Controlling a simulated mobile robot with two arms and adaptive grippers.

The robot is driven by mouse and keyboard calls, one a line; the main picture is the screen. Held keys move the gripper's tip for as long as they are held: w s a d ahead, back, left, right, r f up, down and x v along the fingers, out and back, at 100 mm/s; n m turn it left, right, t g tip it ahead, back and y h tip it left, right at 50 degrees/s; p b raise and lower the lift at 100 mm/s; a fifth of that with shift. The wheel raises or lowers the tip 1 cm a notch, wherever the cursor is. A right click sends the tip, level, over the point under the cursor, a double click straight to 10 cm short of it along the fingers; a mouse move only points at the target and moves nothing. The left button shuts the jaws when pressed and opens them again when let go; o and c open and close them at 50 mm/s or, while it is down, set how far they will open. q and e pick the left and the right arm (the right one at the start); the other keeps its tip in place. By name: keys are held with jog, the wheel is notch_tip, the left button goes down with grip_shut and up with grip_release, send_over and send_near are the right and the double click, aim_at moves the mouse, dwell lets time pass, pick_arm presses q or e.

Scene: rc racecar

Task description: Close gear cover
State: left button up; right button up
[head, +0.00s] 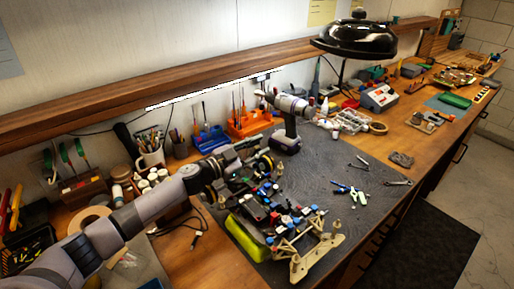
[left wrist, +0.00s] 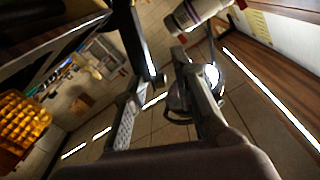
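The RC car chassis (head: 262,212) lies on the dark work mat with blue, red and black parts on it, a yellow-green piece along its left side and a beige frame at its front end. I cannot make out the gear cover separately at this size. My left gripper (head: 258,160) is above and behind the chassis, apart from it and close to the cordless drill. In the left wrist view my left gripper (left wrist: 168,72) has its two fingers apart with nothing between them. My right gripper is in neither view.
The cordless drill (head: 287,130) stands upright behind my left gripper; part of it shows in the left wrist view (left wrist: 196,12). Pliers (head: 349,194) and small tools lie right of the chassis. A black lamp (head: 356,38) overhangs the bench. The right mat area is mostly clear.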

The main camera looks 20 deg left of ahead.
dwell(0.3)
pick_arm(q)
jog(key=v, duration=1.2)
